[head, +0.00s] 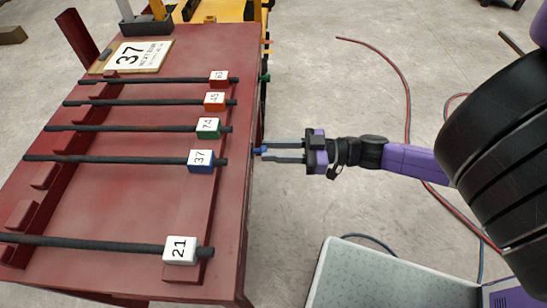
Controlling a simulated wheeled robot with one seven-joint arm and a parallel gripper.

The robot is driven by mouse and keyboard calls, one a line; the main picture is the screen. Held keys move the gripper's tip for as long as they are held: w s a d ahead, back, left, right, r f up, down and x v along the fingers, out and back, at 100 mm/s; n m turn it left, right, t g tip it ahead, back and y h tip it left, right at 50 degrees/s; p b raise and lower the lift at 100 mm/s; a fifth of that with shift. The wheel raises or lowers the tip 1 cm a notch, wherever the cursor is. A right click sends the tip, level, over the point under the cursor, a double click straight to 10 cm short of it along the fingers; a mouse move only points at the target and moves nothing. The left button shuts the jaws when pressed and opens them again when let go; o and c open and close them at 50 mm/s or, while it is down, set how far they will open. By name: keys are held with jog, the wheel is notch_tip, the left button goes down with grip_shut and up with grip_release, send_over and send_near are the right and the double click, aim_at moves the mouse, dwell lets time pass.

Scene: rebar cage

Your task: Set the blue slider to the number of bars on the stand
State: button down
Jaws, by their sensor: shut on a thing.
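The red stand (130,205) fills the left of the head view. Several dark bars lie across it, with number blocks at their right ends: a red block (219,78), an orange block (214,98) reading 45, a green block (208,127) reading 74, a blue block (201,160) reading 37 and a white block (181,249) reading 21. The small blue slider (259,150) is at the stand's right edge. My gripper (268,153) reaches in from the right, shut on the blue slider; its fingers hide part of it. The slider's scale cannot be read.
A board (131,57) marked 37 lies at the stand's far end. An empty rest block (23,215) shows between the blue and white blocks' bars. A small green piece (265,78) sits farther along the right edge. A red hose (397,75) crosses the floor.

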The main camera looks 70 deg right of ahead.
jog(key=shift+d+f, duration=0.1)
jog(key=shift+d, duration=0.1)
jog(key=c, duration=1.1)
grip_release()
jog(key=shift+c, duration=0.2)
jog(key=p+v, duration=0.1)
jog(key=v, duration=0.6)
jog(key=shift+s, duration=0.4)
jog(key=shift+d, duration=0.1)
